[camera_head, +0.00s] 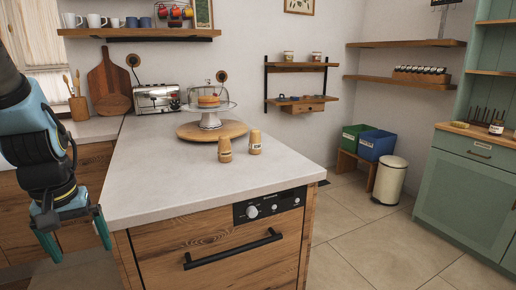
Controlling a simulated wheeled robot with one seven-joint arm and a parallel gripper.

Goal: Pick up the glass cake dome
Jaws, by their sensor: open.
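The glass cake dome (208,91) is clear and stands over a cake on a white footed stand (210,118). The stand rests on a round wooden board (190,133) toward the back of the counter. My gripper (76,245) is at the lower left, pointing down beside the counter's left front corner. Its teal fingers are spread apart with nothing between them. It is well apart from the dome, nearer to me and lower. The dome's far side is hidden from this view.
Two wooden shakers (225,149) stand on the counter (150,180) in front of the board. A toaster (157,98) sits behind left of the dome. A shelf (140,33) with mugs hangs above on the wall. The counter's front left is clear.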

